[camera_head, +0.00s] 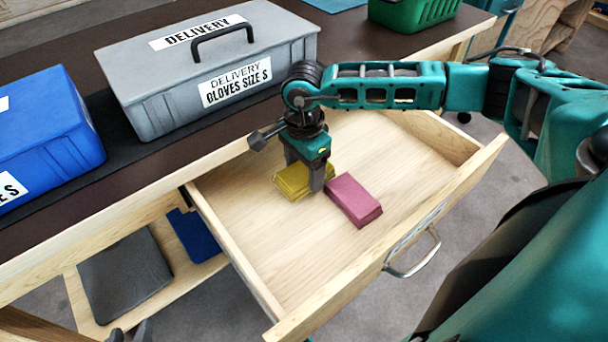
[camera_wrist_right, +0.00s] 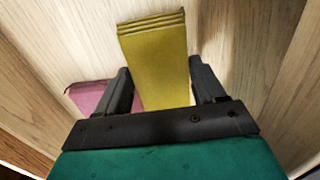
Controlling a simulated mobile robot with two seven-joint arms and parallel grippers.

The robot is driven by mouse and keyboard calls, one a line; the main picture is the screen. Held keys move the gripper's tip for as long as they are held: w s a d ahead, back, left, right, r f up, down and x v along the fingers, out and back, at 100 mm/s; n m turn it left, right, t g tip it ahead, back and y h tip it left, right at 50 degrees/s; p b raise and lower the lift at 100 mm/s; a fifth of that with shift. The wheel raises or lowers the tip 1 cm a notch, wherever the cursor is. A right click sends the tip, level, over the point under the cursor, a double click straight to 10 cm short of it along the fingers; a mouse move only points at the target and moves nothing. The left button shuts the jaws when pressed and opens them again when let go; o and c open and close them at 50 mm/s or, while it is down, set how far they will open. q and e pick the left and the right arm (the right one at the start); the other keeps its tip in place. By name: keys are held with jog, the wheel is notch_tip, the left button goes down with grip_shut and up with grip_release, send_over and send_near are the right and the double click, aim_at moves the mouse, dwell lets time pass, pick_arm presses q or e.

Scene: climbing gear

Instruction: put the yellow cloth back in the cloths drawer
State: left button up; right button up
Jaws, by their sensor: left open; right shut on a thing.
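The folded yellow cloth (camera_head: 290,184) is inside the open wooden drawer (camera_head: 262,235), between the fingers of my right gripper (camera_head: 309,175). The right gripper points down and is shut on it. In the right wrist view the cloth (camera_wrist_right: 158,65) extends beyond the fingers (camera_wrist_right: 163,90). I cannot tell whether it rests on the drawer floor. A folded pink cloth (camera_head: 354,200) lies in the drawer just right of it; part of it shows in the right wrist view (camera_wrist_right: 90,97). My left gripper (camera_head: 130,335) is open and empty at the lower left edge, mostly cut off.
A grey lidded delivery box (camera_head: 150,95) and a blue box (camera_head: 50,130) stand on the dark tabletop behind the drawer. A green bin (camera_head: 410,12) is at the back. A lower shelf holds a dark grey item (camera_head: 125,275).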

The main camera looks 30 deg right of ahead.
aim_at(305, 172)
jog(key=shift+f, duration=1.05)
jog(key=shift+f, duration=0.15)
jog(key=o, duration=1)
jog(key=shift+r, duration=0.3)
notch_tip(305, 172, up, 12)
jog(key=p, duration=0.2)
jog(key=shift+s+f, duration=0.1)
jog(key=shift+f, duration=0.05)
